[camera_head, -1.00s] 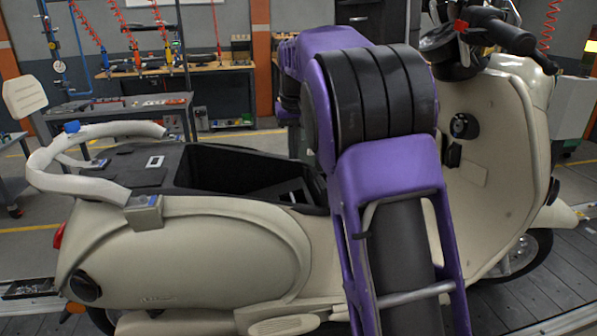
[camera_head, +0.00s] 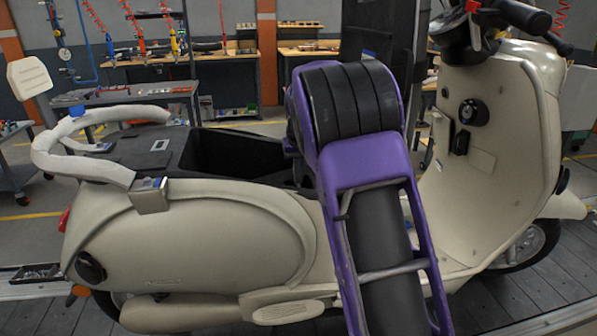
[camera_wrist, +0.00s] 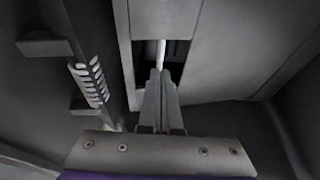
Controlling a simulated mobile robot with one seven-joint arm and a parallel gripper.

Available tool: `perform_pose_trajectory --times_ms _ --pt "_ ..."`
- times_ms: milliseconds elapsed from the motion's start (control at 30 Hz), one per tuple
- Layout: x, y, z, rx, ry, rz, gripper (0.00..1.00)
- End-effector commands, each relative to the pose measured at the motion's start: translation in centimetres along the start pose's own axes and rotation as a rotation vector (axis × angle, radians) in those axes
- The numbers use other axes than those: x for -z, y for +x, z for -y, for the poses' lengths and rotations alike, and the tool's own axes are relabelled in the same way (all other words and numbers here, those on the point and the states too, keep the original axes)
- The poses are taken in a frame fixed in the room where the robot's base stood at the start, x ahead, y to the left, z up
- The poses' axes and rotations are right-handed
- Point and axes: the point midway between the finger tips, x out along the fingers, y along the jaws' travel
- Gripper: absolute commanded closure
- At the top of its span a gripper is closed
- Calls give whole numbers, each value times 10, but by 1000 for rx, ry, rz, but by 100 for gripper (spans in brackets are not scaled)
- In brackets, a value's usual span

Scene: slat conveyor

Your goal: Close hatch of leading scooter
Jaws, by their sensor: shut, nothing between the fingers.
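The cream scooter (camera_head: 230,235) stands side-on in the head view, its rear to the left. My gripper is hidden in the head view. In the wrist view my gripper (camera_wrist: 160,78) is shut and empty, its fingers pointing at a grey panel (camera_wrist: 220,45) with a dark slot and a pale rod. Contact cannot be told.
A pale coiled spring (camera_wrist: 88,82) and dark brackets lie left of the fingers in the wrist view. The white rear rail (camera_head: 90,170) curves around the scooter's tail. The handlebar (camera_head: 500,20) stands at the upper right. Workbenches (camera_head: 225,60) are further back.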

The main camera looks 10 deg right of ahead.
Motion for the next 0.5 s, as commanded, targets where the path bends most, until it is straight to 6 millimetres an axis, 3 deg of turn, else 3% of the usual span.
perform_pose_trajectory --times_ms 200,500 --pt "-1 2 0 0 0 1 100" --pt "-10 32 -10 0 0 1 100"
